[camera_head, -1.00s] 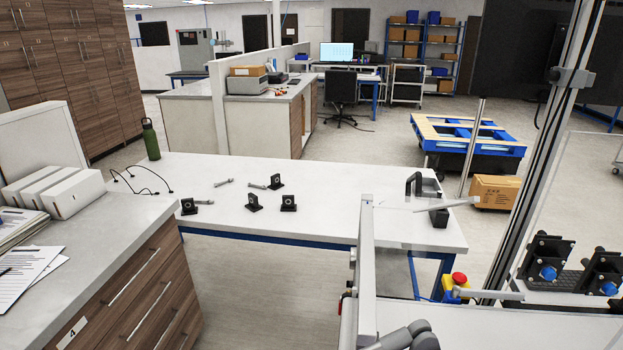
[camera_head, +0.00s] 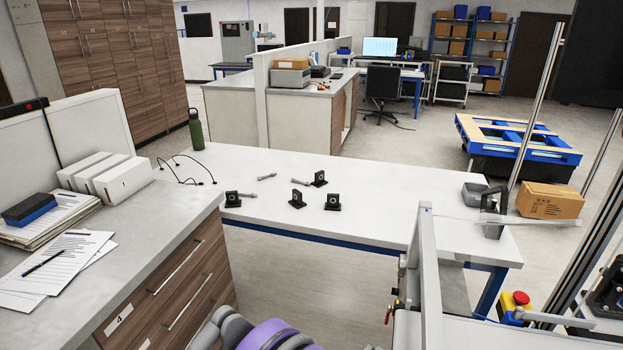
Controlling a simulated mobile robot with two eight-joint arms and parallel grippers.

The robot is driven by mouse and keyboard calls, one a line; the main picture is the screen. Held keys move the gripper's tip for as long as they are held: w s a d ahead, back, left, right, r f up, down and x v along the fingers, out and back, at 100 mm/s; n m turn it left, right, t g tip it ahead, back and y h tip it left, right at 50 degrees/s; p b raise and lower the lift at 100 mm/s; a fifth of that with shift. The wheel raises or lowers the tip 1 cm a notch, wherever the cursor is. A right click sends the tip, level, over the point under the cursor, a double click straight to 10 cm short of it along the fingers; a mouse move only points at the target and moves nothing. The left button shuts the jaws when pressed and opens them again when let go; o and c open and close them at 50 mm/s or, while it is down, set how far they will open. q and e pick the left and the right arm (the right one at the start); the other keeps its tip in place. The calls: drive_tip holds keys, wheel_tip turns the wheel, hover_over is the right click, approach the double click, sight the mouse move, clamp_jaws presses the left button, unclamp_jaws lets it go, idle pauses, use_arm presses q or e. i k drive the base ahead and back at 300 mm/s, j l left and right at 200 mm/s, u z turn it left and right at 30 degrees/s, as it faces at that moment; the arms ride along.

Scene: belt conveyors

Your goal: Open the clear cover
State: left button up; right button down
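What looks like the clear cover (camera_head: 530,221) is a thin see-through panel at the right, near the right end of the white table. It is so transparent that I can make out only its pale edge, and I cannot tell if it is open or closed. A light grey upright frame (camera_head: 430,265) stands beside it to the left. A dark bracket-like part (camera_head: 494,212) shows near the panel's left end. Grey and purple links of my own arm show at the bottom edge. Neither of my grippers is in view.
A white table (camera_head: 380,195) with several small black blocks lies ahead. A drawer counter (camera_head: 190,225) with white boxes (camera_head: 122,180) and papers fills the left. A red and yellow emergency stop (camera_head: 514,303) sits low right. Open floor lies before the table.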

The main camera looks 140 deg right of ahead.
sight(478, 237)
drive_tip(key=l+z, duration=0.1)
drive_tip(key=l, duration=0.6)
drive_tip(key=l+z, duration=0.25)
drive_tip(key=z, duration=0.2)
drive_tip(key=i+l+z, duration=0.1)
drive_tip(key=z, duration=0.3)
drive_tip(key=l+z, duration=0.1)
drive_tip(key=z, duration=1.05)
drive_tip(key=i+z, duration=0.1)
drive_tip(key=z, duration=0.45)
drive_tip(key=i+z, duration=0.1)
drive_tip(key=z, duration=1)
drive_tip(key=i+z, duration=0.1)
drive_tip(key=z, duration=0.5)
drive_tip(key=j+z, duration=0.1)
drive_tip(key=z, duration=0.45)
drive_tip(key=j+z, duration=0.1)
drive_tip(key=z, duration=0.45)
drive_tip(key=i, duration=0.05)
